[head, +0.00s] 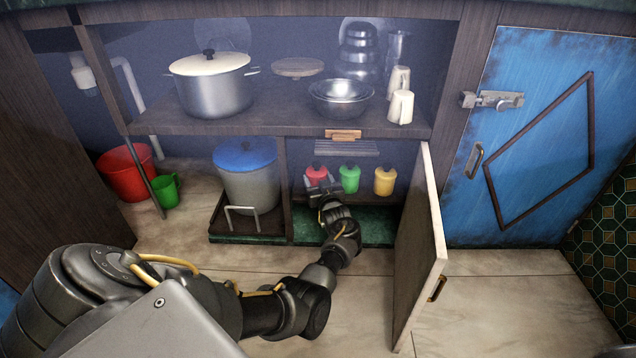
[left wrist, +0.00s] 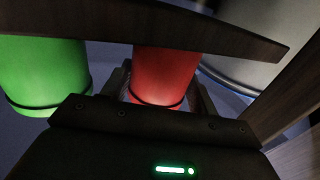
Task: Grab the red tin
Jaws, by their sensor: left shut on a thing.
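The red tin (head: 316,174) stands on a shelf in the low open compartment, leftmost in a row of small tins. My left gripper (head: 322,189) reaches into the compartment from the front and is shut on the red tin. In the left wrist view the red tin (left wrist: 164,78) sits between the two fingers, with a dark band around it. My left gripper (left wrist: 160,96) hides part of it there. My right gripper is not in view.
A green tin (head: 349,179) and a yellow tin (head: 385,181) stand to the right of the red one. An open cabinet door (head: 421,250) juts out at the right. A grey bin with a blue lid (head: 247,180) stands left of a dividing panel. A shelf edge (left wrist: 190,28) crosses the wrist view.

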